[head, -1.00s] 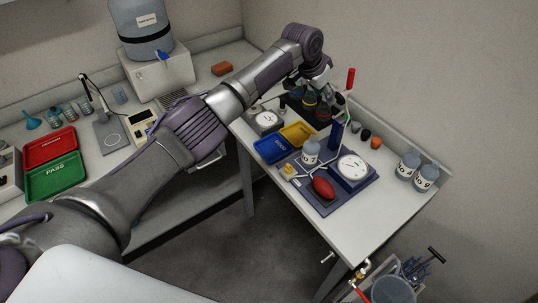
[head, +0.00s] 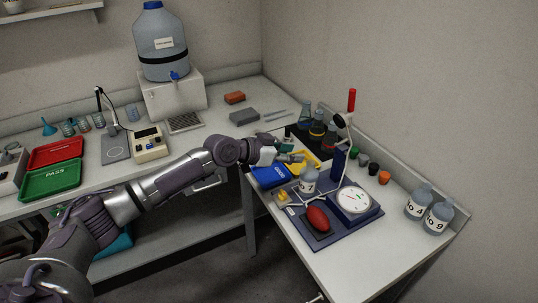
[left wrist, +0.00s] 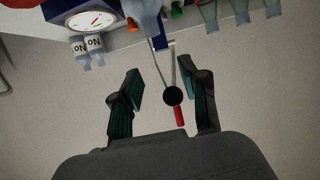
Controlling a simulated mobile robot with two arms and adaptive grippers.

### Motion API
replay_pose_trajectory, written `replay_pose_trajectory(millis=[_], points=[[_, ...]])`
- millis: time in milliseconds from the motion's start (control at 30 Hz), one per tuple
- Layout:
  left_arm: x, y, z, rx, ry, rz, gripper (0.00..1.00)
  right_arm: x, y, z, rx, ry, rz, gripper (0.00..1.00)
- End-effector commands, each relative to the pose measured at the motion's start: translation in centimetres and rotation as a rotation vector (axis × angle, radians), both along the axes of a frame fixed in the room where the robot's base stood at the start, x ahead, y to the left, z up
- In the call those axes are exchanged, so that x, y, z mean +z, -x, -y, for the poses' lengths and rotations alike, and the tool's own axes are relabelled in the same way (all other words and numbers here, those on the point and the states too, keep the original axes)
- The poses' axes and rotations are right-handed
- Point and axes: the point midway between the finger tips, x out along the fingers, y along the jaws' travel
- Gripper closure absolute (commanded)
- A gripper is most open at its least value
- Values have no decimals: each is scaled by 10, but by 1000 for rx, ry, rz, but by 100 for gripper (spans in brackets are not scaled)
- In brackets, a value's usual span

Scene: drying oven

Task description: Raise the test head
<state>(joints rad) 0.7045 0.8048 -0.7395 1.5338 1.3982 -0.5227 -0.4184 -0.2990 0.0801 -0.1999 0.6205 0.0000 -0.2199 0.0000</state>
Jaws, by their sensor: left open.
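The test stand has a dark blue base (head: 318,236) on the right-hand bench, with a blue post (head: 338,163), a white dial (head: 354,200) and a red bulb (head: 318,218). A thin lever with a red grip (head: 351,100) rises above the post. My left gripper (head: 297,157) is open and empty, left of the post and below the red grip in the head view. In the left wrist view, the red grip (left wrist: 179,116) and a black knob (left wrist: 172,95) appear between my open fingers, apart from them. The dial (left wrist: 90,21) shows upper left there.
A bottle (head: 309,180) stands at the stand's left. Blue (head: 270,176) and yellow (head: 311,161) trays and several flasks lie near my gripper. Small coloured caps line the wall behind. Two labelled bottles (head: 438,218) stand at right. The bench front is clear.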

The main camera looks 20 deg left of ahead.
Motion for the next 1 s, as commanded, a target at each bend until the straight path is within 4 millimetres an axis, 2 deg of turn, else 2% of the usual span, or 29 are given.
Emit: replay_pose_trajectory(millis=[33, 300, 500, 700, 1000], points=[[7, 7, -9, 2, -5, 8, 56, -4, 1, 0, 0, -1, -2, 60], [26, 45, -38, 1, -6, 4, 56, -19, 2, 0, 0, 0, -2, 60], [37, 63, -52, 2, -5, 2, 56, -26, 1, 0, 0, 0, -1, 60], [43, 70, -57, 1, -4, 3, 56, -28, 1, 0, 0, 0, -1, 60], [43, 70, -57, 2, -3, 2, 56, -28, 1, 0, 0, 0, -2, 60]])
